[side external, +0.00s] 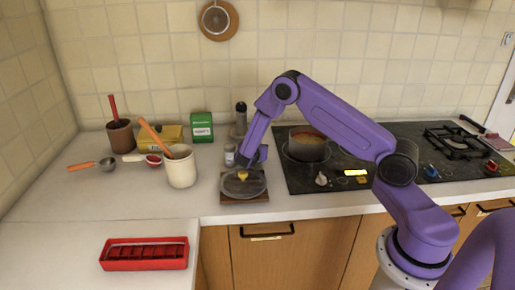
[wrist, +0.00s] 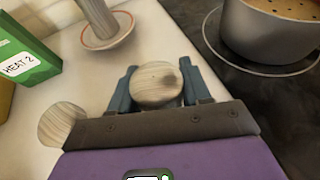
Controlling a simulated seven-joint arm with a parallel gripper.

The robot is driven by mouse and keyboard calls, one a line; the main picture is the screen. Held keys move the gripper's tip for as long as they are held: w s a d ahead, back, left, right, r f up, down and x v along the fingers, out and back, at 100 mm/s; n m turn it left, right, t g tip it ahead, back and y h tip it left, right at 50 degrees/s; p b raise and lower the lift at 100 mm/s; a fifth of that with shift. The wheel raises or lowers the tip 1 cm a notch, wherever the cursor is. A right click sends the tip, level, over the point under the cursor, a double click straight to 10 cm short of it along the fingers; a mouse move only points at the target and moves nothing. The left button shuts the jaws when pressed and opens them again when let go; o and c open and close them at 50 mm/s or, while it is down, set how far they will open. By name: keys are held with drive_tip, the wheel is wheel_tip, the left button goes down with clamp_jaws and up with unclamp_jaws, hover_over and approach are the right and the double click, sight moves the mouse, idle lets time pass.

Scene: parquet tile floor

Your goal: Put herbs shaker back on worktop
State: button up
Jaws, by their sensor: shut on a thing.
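My gripper (side external: 248,160) reaches down over the worktop (side external: 120,203), left of the hob. In the wrist view its two blue fingers (wrist: 157,88) are shut on a shaker with a round, pale wooden top (wrist: 156,78). The shaker's body is hidden below the top, and no label shows, so I cannot tell its contents or whether its base touches the worktop. A second wooden-topped shaker (wrist: 60,124) stands to the left of the gripper; it also shows in the side view (side external: 229,154).
A tall mill (side external: 240,119) stands on a dish behind the gripper. A green box (side external: 201,127) is left of it. A pot (side external: 308,147) sits on the black hob (side external: 385,178) to the right. A glass lid (side external: 238,186) on a wooden board lies in front.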

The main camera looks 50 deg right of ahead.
drive_tip(key=shift+f, duration=0.55)
drive_tip(key=o, duration=1.2)
drive_tip(key=shift+s+a+r, duration=0.1)
drive_tip(key=shift+a, duration=0.15)
drive_tip(key=shift+v, duration=1.1)
drive_tip(key=shift+r, duration=3.6)
